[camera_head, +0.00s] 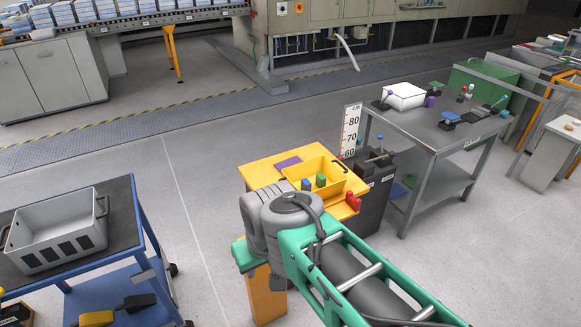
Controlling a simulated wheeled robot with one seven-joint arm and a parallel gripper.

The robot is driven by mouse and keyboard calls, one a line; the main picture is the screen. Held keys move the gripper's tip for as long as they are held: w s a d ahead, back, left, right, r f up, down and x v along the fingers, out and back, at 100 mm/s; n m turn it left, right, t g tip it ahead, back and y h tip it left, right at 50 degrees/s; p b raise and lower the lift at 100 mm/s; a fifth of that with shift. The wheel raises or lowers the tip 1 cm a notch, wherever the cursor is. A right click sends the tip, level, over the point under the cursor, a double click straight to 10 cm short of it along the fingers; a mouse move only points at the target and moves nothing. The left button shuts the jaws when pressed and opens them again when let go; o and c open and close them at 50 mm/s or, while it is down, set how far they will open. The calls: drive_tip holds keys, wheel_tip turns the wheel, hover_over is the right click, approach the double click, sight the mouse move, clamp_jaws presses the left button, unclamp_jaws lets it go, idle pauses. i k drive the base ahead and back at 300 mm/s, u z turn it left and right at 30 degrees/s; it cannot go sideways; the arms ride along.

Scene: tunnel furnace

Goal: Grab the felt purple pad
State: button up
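A flat purple pad (287,163) lies on the yellow-orange table (262,172), near its far left edge. It is beside a yellow bin (334,187) and looks clear of it. My arm rises from the lower right and covers the near part of this table. My gripper cannot be made out; the arm's far end is hidden or out of frame. Nothing is seen touching the pad.
The bin holds a green block (321,180) and a blue block (306,185). Red pieces (353,202) stand at its right. A dark cabinet (376,180) and a grey workbench (435,135) stand to the right. A blue cart (140,235) is at left, with open floor between.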

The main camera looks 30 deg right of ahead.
sight(295, 160)
drive_tip(key=z, duration=1.7)
drive_tip(key=i, duration=1.95)
drive_tip(key=u, duration=3.8)
